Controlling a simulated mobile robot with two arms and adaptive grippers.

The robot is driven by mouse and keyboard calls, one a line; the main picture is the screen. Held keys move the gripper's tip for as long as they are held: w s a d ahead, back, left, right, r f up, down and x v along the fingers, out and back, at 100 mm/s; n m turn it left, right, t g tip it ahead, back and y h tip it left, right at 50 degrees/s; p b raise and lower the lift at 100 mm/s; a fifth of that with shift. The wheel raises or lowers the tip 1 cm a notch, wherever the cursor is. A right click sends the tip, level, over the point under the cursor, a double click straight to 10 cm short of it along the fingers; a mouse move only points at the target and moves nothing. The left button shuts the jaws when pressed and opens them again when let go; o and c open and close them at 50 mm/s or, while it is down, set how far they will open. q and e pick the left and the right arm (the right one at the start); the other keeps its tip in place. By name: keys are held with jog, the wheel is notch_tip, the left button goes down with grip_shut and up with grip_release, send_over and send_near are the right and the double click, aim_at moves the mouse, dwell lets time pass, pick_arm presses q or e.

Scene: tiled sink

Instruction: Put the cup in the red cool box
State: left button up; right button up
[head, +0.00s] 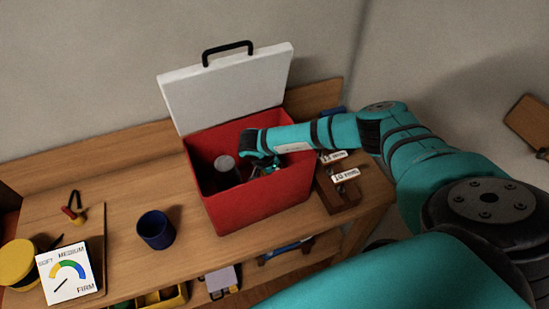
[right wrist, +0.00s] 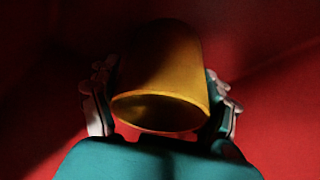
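The red cool box (head: 258,205) stands open on the wooden bench, its white lid (head: 228,90) tilted up at the back. My right arm reaches over its right wall, and my right gripper (head: 266,168) is down inside. In the right wrist view a yellow cup (right wrist: 160,70) lies between the fingers of my right gripper (right wrist: 162,85), its mouth towards the camera and red walls around it. The fingers appear to press on both its sides. This cup is hidden in the head view. A blue cup (head: 156,230) stands on the bench left of the box. My left gripper is out of view.
A grey round-topped object (head: 224,163) is inside the box, left of my gripper. A wooden holder with labels (head: 338,195) stands close to the box's right. A dial card (head: 69,272) and a yellow round container (head: 17,261) are at the left. Bench around the blue cup is clear.

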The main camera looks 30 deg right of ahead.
jog(key=shift+o, duration=0.2)
jog(key=shift+r, duration=0.15)
jog(key=b+v, duration=0.4)
jog(key=v, duration=0.8)
jog(key=shift+w, duration=0.1)
dwell(0.8)
